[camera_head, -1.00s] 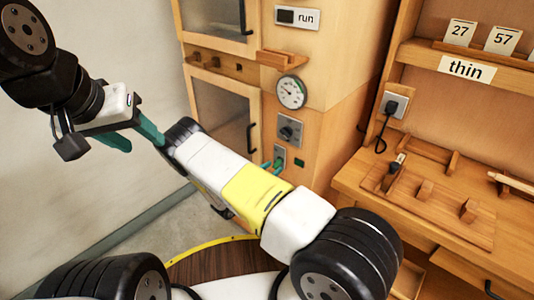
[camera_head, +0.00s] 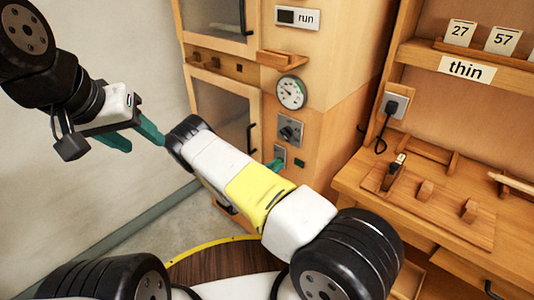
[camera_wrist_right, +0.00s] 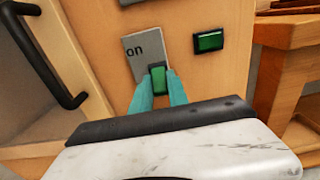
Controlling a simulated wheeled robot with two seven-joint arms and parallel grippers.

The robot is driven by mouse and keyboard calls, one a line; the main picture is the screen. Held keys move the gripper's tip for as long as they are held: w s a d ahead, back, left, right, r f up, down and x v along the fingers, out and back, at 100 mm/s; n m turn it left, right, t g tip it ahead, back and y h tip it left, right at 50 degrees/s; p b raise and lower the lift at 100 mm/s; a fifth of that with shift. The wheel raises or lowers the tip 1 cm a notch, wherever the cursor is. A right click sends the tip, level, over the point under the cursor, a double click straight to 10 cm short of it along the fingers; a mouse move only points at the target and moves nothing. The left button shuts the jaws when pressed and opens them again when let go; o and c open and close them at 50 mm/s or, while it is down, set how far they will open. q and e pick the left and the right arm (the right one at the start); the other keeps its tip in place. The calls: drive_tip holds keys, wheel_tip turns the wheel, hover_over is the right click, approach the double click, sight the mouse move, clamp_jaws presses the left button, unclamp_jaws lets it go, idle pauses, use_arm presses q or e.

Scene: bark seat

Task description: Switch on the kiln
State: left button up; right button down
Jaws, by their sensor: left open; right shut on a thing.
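The kiln (camera_head: 315,130) is a wooden cabinet with glazed doors, a dial gauge (camera_head: 291,92) and a knob (camera_head: 290,130) on its front. Below the knob is a switch plate (camera_head: 280,152), partly hidden by my arm. In the right wrist view a green switch (camera_wrist_right: 158,76) on the plate sits between the tips of my right gripper (camera_wrist_right: 158,90), which is shut on it. Beside the plate is a green lamp (camera_wrist_right: 209,41); I cannot tell whether it is lit. My left gripper (camera_head: 140,141) is open and empty, away from the kiln at the left.
A door handle (camera_head: 251,138) is left of the switch, and also shows in the right wrist view (camera_wrist_right: 50,60). A wooden ledge (camera_head: 282,60) juts out above the gauge. A workbench (camera_head: 450,215) with wooden racks and a plugged socket (camera_head: 395,106) is at the right.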

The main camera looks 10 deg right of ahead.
sight(278, 162)
drive_tip(key=shift+r, duration=0.15)
drive_tip(key=g+y, duration=0.1)
drive_tip(key=r+g+y, duration=0.1)
drive_tip(key=g+y, duration=0.1)
drive_tip(key=y, duration=0.1)
drive_tip(key=shift+a+r, duration=0.1)
drive_tip(key=shift+r, duration=0.25)
drive_tip(key=g+y, duration=0.1)
drive_tip(key=r+g+y, duration=0.1)
drive_tip(key=shift+y, duration=0.4)
drive_tip(key=shift+w+d+r+g+y, duration=0.2)
drive_tip(key=shift+r+g+y, duration=0.15)
drive_tip(key=shift+g+y, duration=0.5)
drive_tip(key=shift+y, duration=0.25)
drive_tip(key=c, duration=1.3)
unclamp_jaws()
drive_tip(key=shift+v, duration=3.95)
